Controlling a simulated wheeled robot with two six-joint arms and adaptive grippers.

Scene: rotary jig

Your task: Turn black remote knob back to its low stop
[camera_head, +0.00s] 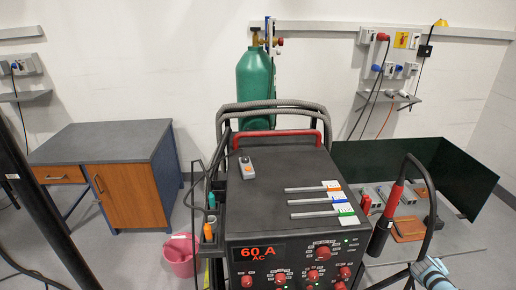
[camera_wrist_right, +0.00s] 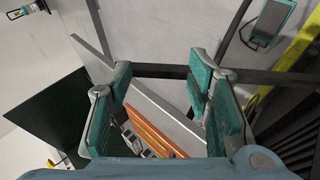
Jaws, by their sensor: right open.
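The remote (camera_head: 247,171), a small grey box with an orange part, lies on the dark top of the welding machine near its back left corner. Its black knob (camera_head: 244,159) is at the far end of the box, too small to read its angle. My right gripper (camera_wrist_right: 160,80) is open in the wrist view, with nothing between its teal finger pads. A blue-grey part of my right arm shows at the lower right of the head view, well away from the remote. My left gripper is not in view. The wrist view does not show the remote.
Three rods with coloured tags (camera_head: 320,201) lie on the machine top, right of the remote. A red handle (camera_head: 275,133) and hoses rise behind it. A torch with a red grip (camera_head: 385,220) stands to the right. A dark green screen (camera_head: 440,165) is beyond.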

